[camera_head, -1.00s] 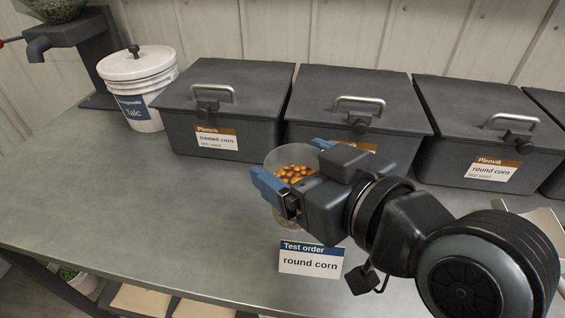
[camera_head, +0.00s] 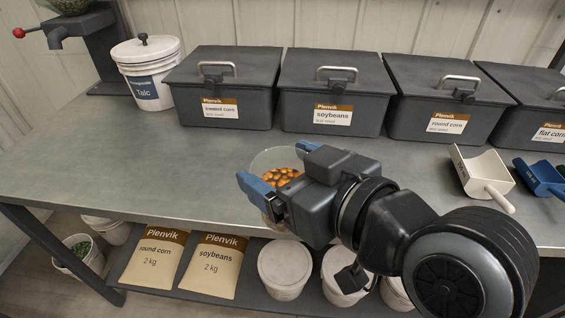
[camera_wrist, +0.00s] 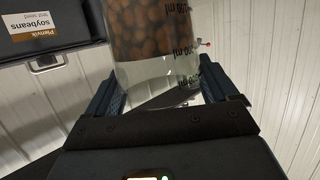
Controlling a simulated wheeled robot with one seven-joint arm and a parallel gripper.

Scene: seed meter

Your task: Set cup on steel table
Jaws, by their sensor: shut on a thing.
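A clear measuring cup (camera_head: 262,159) holds orange-brown seeds. My gripper (camera_head: 272,168) is shut on it, with one blue finger on each side. The wrist view shows the cup wall (camera_wrist: 155,75) with ml marks between the fingers. In the head view the cup is near the front edge of the steel table (camera_head: 130,165). Its lower part is mostly hidden by my gripper, and I cannot tell whether its base touches the table.
Dark lidded seed boxes, including soybeans (camera_head: 332,95), line the back. A talc bucket (camera_head: 147,85) stands at the back left. A white scoop (camera_head: 482,172) and a blue scoop (camera_head: 538,175) lie at right. The table's left part is clear. Seed bags (camera_head: 212,268) are on the shelf below.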

